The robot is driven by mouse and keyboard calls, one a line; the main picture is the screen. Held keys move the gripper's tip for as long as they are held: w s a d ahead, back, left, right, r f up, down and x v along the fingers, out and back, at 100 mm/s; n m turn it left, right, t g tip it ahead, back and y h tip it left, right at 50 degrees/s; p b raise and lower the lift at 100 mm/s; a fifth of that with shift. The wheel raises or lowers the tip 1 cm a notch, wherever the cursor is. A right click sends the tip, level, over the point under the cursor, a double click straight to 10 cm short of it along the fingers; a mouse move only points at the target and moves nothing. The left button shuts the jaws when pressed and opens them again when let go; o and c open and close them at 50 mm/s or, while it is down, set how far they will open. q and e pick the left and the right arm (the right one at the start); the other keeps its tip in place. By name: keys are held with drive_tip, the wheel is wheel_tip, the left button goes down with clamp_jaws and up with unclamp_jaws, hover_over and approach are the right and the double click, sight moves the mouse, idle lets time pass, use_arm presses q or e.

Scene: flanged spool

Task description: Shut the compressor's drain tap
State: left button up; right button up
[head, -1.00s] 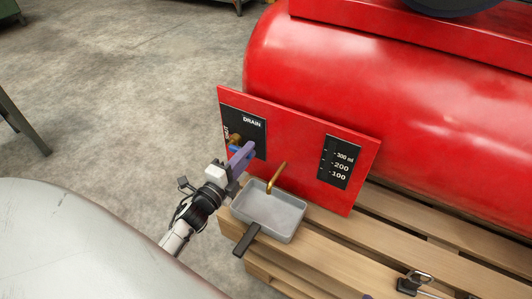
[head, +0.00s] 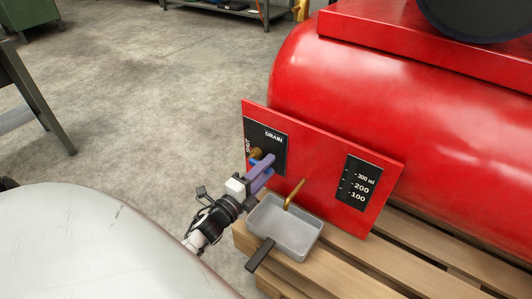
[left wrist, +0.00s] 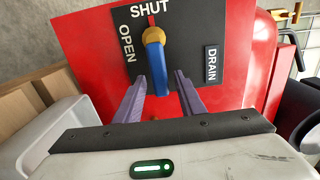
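The drain tap shows in the left wrist view as a brass hub (left wrist: 153,37) with a blue lever (left wrist: 157,70). The lever points down the picture, away from the word SHUT at the top; OPEN is at the left. In the head view the tap (head: 257,153) sits on a black panel marked DRAIN, partly hidden by my gripper. My left gripper (head: 268,165) is at the tap, its purple fingers (left wrist: 160,80) apart on either side of the lever's end, with gaps visible. My right gripper is in neither current view.
A red compressor tank (head: 400,110) stands behind the red plate (head: 318,160). A brass spout (head: 294,193) hangs over a grey pan (head: 288,230) on the wooden pallet (head: 350,265). A volume scale (head: 359,183) is on the plate's right. Open floor lies left.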

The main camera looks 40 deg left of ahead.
use_arm(q)
drive_tip(key=shift+s, duration=0.1)
